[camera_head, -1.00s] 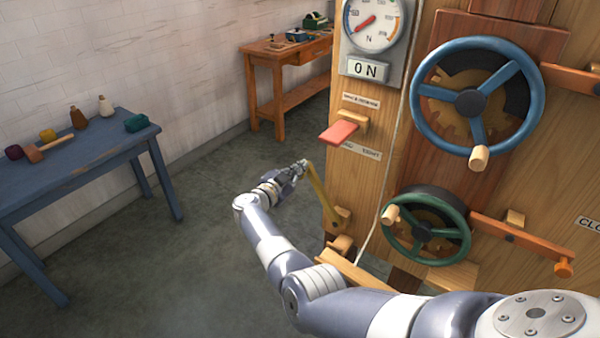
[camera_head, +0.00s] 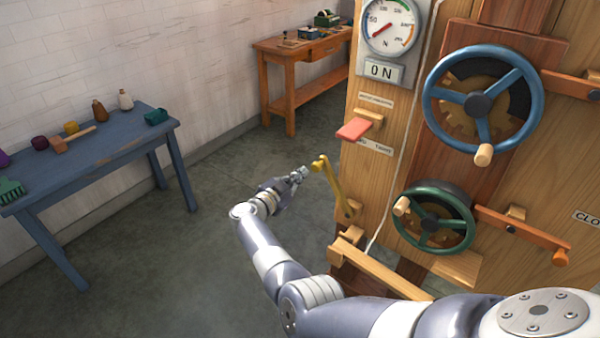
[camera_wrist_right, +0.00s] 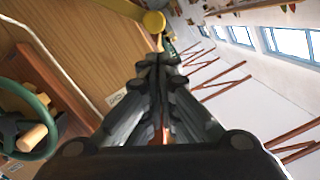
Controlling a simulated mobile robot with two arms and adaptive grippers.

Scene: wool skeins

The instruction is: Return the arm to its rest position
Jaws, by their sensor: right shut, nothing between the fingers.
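My right gripper (camera_head: 301,174) is at the end of my arm, which comes in from the bottom right. Its fingers are shut and empty. It is just left of the upper end of a yellow lever (camera_head: 336,190) on the side of the wooden machine, with a small gap between them. In the right wrist view the closed fingers (camera_wrist_right: 160,72) point up the picture, and the lever's round yellow end (camera_wrist_right: 154,22) is beyond their tips. My left gripper is not in view.
The wooden machine (camera_head: 376,152) fills the right side, with a blue handwheel (camera_head: 477,104), a green handwheel (camera_head: 430,226) and a red paddle (camera_head: 354,129). A blue table (camera_head: 95,160) stands left and an orange workbench (camera_head: 275,50) at the back. Open floor lies between.

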